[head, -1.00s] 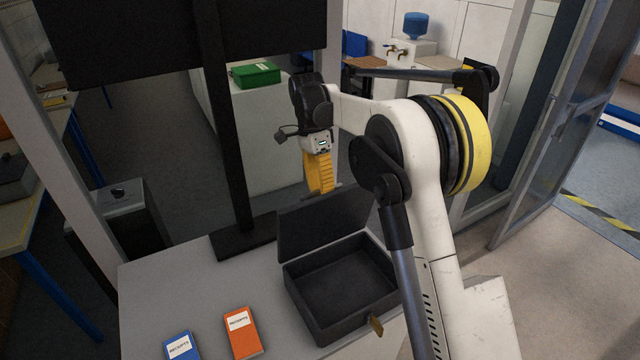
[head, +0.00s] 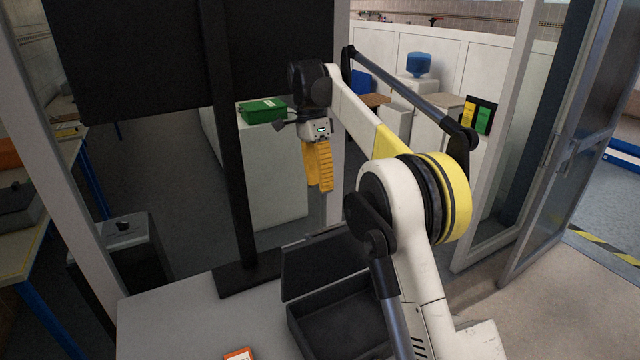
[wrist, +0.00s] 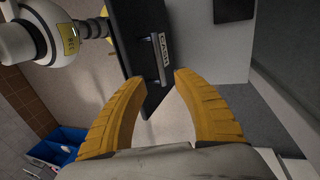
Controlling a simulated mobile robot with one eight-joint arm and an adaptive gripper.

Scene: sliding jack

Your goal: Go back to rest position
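My gripper (head: 320,190) hangs in the air with its yellow fingers pointing down, above and behind the open black box on the grey table. In the wrist view its two fingers (wrist: 160,95) are apart with nothing between them. The black box (head: 310,328) has its lid (head: 318,262) raised, and my arm hides part of it. In the wrist view a dark box front with a "CASH" label (wrist: 163,45) and a handle shows beyond the fingertips.
An orange book (head: 238,354) is cut off at the bottom edge of the grey table (head: 165,325). A black post (head: 235,170) with a dark screen (head: 150,60) stands left of my gripper. A green box (head: 262,111) sits on a white cabinet behind. A glass door (head: 570,140) stands at right.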

